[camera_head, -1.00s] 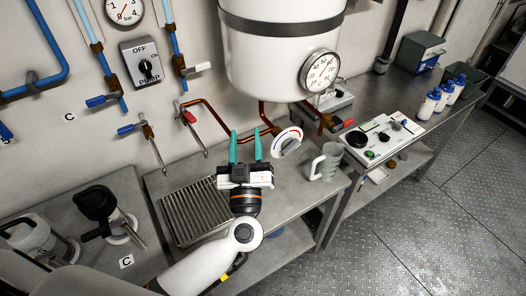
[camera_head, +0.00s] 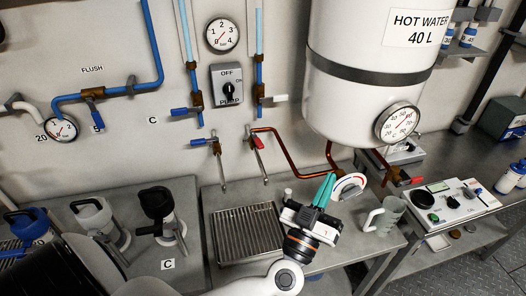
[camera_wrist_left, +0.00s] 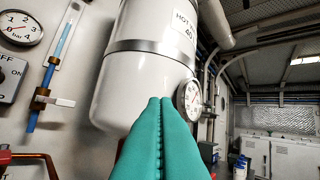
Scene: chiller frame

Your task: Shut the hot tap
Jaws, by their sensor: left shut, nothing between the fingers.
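The hot tap (camera_head: 258,142) has a red lever and a thin spout, and sits on the wall at the end of a copper pipe. In the head view its lever points up and slightly left, with nothing touching it. My left gripper (camera_head: 326,186) has teal fingers closed together and empty, right of and lower than the tap, in front of a round white dial. In the left wrist view the closed fingers (camera_wrist_left: 160,105) point up toward the white boiler. A red handle by copper pipe (camera_wrist_left: 5,157) is cut by that view's left edge. My right gripper is out of view.
A blue-levered tap (camera_head: 205,142) is just left of the hot tap. The drain grate (camera_head: 245,232) lies below both. The hot water boiler (camera_head: 365,90) hangs above my left gripper. A grey mug (camera_head: 384,217) stands to its right.

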